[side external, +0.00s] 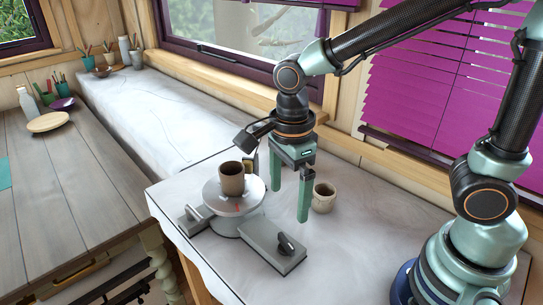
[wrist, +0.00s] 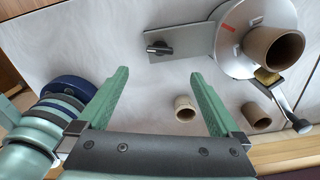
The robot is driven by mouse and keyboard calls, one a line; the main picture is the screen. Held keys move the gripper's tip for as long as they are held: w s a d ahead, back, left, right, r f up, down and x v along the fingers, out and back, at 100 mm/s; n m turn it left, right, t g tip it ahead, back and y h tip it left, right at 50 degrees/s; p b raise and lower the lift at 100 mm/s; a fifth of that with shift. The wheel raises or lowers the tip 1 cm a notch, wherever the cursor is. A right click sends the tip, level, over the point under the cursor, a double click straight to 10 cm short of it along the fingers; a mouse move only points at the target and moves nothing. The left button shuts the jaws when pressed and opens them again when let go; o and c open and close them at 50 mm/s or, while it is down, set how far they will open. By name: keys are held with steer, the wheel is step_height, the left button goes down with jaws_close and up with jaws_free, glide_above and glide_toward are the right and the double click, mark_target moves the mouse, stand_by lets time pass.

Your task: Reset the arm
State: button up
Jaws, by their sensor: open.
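My gripper (side external: 289,203) hangs fingers-down over the white worktop, beside the turntable device. Its two green fingers are apart with nothing between them. The wrist view also shows the spread fingers (wrist: 160,72), with bare worktop between their tips. A brown cup (side external: 231,179) stands on the round disc (side external: 212,197) of the device, left of my gripper. The cup shows on the disc in the wrist view too (wrist: 272,48). A small cream cup (side external: 324,197) stands on the worktop just right of my fingers.
The device's grey base (side external: 272,246) carries a dark knob. The wrist view shows two smaller cups, one pale (wrist: 185,108) and one brown (wrist: 257,115). A wooden table (side external: 70,190) is at left. Window and purple blinds (side external: 440,100) stand behind. The worktop's front right is clear.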

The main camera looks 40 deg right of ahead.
steer(key=d+r+n+t, duration=0.2)
steer(key=d+r+n, duration=0.2)
steer(key=n, duration=0.6)
steer(key=d+r+n+t, duration=0.3)
steer(key=d+n, duration=0.5)
steer(key=n, duration=0.3)
steer(key=shift+s+r+t, duration=0.15)
steer(key=shift+r+t, duration=0.15)
steer(key=shift+r, duration=0.55)
